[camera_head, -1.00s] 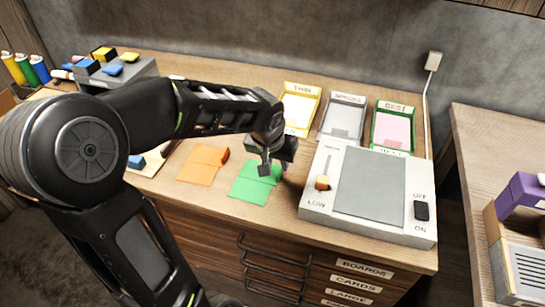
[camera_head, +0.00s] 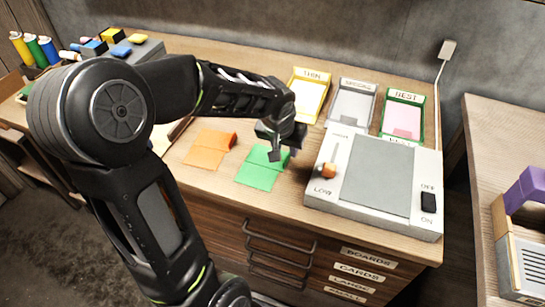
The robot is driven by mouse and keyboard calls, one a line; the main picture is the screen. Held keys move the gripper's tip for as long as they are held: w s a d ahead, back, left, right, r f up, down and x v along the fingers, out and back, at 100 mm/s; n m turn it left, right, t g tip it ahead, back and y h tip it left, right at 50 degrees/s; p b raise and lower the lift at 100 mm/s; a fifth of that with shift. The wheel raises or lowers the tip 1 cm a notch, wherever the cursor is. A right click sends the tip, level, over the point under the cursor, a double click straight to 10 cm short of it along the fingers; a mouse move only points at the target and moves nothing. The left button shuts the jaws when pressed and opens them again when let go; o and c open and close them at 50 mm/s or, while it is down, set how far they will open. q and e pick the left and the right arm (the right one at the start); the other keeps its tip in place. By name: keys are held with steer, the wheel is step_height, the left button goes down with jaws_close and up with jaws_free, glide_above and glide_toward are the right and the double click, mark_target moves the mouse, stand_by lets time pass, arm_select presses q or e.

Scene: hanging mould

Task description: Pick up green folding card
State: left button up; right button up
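The green folding card (camera_head: 259,175) lies on the wooden desk top, near its front edge, left of the grey machine. It has a crease across it, and its far right part is hidden behind my gripper. My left gripper (camera_head: 284,154) is right at the card's far right end, with its fingers pointing down. I cannot tell whether it touches the card or whether the fingers are apart. My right gripper is not in view.
An orange folding card (camera_head: 209,149) lies left of the green one. A grey machine (camera_head: 375,180) with slider and switch stands to the right. Yellow (camera_head: 308,95), grey (camera_head: 350,104) and green (camera_head: 402,114) trays stand behind. Drawers (camera_head: 280,250) are below the desk's front edge.

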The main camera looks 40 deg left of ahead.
mark_target(287, 156)
arm_select(q)
steer(key=shift+x, duration=2.65)
steer(key=shift+s+a, duration=0.1)
steer(key=shift+s, duration=0.15)
steer(key=shift+c, duration=0.5)
jaws_close()
